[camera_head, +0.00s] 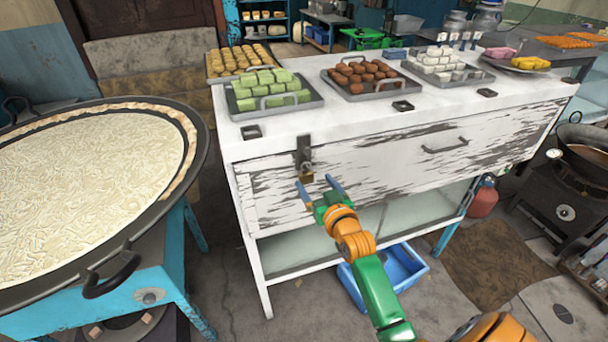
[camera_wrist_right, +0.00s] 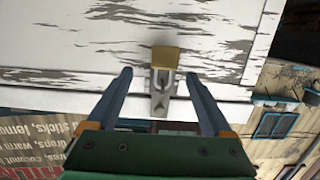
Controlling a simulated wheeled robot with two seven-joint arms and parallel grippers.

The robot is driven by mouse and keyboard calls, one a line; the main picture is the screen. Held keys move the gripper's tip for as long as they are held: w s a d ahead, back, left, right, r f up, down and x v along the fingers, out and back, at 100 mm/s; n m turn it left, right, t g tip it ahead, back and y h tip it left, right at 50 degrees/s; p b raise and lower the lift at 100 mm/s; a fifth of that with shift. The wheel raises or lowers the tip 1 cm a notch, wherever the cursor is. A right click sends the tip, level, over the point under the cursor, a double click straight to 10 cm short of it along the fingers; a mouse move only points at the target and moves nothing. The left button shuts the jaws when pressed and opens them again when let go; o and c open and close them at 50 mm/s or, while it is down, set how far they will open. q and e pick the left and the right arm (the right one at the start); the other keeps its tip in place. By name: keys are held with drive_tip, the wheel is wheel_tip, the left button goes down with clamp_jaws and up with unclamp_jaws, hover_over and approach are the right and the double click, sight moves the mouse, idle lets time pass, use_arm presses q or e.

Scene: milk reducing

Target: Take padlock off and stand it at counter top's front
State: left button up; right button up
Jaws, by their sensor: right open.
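The padlock (camera_head: 306,177) is a small brass-coloured block hanging from a dark hasp (camera_head: 303,153) on the front of the white, worn counter. It also shows in the right wrist view (camera_wrist_right: 166,56), with the hasp beside it. My right gripper (camera_head: 317,184) is open, its blue fingers pointing at the counter front. In the wrist view the padlock lies between the lines of the two fingers, around their tip level, and neither finger visibly touches it. The counter top (camera_head: 290,130) has a bare front strip above the hasp. My left gripper is not in view.
Trays of green (camera_head: 272,98), brown (camera_head: 362,82) and white sweets (camera_head: 440,68) stand on the counter top. Small dark square pieces (camera_head: 251,132) lie near its front edge. A large pan (camera_head: 100,250) stands left. A blue bin (camera_head: 390,268) is under the counter.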

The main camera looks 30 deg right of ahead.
sight(307, 176)
drive_tip(key=x, duration=0.3)
drive_tip(key=shift+a+f, duration=0.1)
drive_tip(key=shift+a, duration=0.05)
drive_tip(key=shift+w+a+f, duration=0.1)
drive_tip(key=shift+w+a, duration=0.05)
drive_tip(key=shift+w, duration=0.25)
drive_tip(key=shift+s, duration=0.2)
drive_tip(key=c, duration=0.6)
clamp_jaws()
